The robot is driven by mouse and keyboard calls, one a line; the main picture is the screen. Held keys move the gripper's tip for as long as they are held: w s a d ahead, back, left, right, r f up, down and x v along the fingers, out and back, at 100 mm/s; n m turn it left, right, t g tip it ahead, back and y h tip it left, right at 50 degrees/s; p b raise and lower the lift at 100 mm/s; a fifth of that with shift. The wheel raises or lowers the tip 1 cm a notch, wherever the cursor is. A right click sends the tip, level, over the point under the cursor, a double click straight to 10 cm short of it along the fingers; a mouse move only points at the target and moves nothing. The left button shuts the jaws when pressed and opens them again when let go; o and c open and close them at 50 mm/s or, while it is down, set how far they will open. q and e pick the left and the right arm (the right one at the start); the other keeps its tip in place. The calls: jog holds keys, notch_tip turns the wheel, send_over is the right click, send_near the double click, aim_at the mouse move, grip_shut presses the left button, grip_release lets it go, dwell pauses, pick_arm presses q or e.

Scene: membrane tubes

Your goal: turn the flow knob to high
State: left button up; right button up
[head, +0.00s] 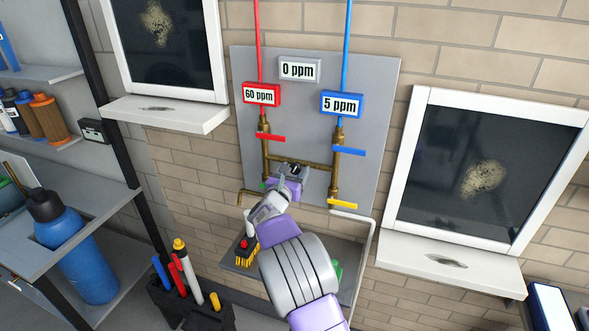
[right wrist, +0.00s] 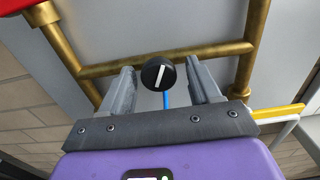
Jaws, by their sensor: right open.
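The flow knob is a round black dial (right wrist: 158,73) with a white pointer line. In the right wrist view the line is near upright, its top leaning slightly right. The knob sits at the brass cross pipe (right wrist: 120,67). My right gripper (right wrist: 160,78) is open, with one grey finger on each side of the knob and gaps visible between. In the head view my right gripper (head: 281,183) is at the lower middle of the grey panel (head: 372,90) and partly hides the knob area. My left gripper is not in view.
Red and blue pipes lead down past signs reading 60 ppm (head: 262,94) and 5 ppm (head: 341,104); a grey sign (head: 299,70) reads 0 ppm. Red (head: 265,138), blue (head: 349,151) and yellow (head: 341,203) handles surround the knob. A blue bottle (head: 75,250) stands at left.

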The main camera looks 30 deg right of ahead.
jog(key=shift+w+d, duration=0.4)
jog(key=shift+d, duration=0.05)
